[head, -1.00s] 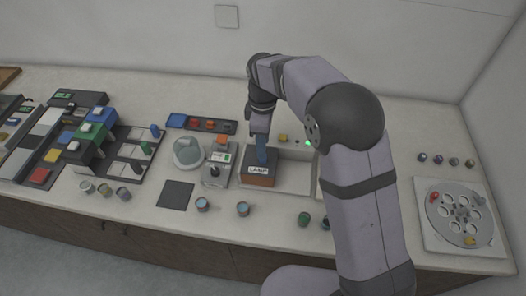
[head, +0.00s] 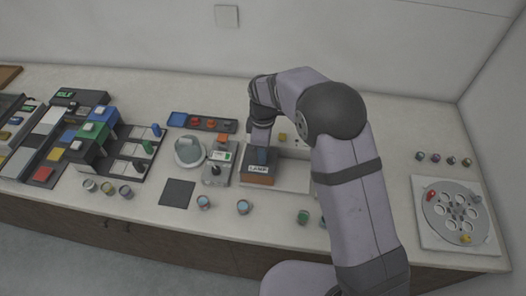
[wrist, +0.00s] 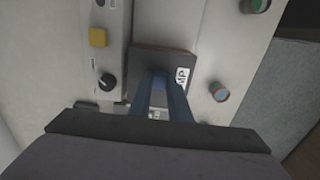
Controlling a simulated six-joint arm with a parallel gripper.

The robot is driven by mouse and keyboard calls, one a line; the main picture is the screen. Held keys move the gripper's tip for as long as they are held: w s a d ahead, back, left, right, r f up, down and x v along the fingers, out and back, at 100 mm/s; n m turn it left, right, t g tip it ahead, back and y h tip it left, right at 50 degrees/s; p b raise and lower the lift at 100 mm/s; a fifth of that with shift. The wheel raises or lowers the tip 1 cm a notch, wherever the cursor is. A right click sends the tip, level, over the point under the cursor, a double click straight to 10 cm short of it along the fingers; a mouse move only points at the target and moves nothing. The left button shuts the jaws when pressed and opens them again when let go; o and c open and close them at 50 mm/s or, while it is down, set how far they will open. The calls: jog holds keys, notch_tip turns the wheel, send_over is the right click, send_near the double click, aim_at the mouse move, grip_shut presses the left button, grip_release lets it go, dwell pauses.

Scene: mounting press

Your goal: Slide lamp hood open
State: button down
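The lamp hood (head: 258,178) is a dark box with a brown front and a white "LAMP" label. It sits at the left end of a pale tray-like frame (head: 291,184) in the head view. My gripper (head: 261,156) points down onto the top of the hood. In the wrist view the hood (wrist: 146,60) lies under my gripper (wrist: 160,88), whose two blue fingers reach down to it with a narrow gap between them. Whether the fingers grip a part of the hood is hidden.
Left of the hood stands a grey box with a black knob (head: 216,170). Small cups (head: 242,207) stand in front. A yellow button (wrist: 98,37) and a black knob (wrist: 107,82) show in the wrist view. The frame right of the hood is empty.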

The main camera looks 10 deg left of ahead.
jog(key=d, duration=1.1)
jog(key=shift+d+b, duration=0.2)
jog(key=shift+b, duration=0.15)
jog(key=c, duration=1.6)
grip_release()
jog(key=shift+d, duration=0.15)
jog(key=shift+c, duration=0.2)
notch_tip(320, 180, up, 8)
jog(key=b, duration=0.2)
jog(key=shift+f, duration=0.25)
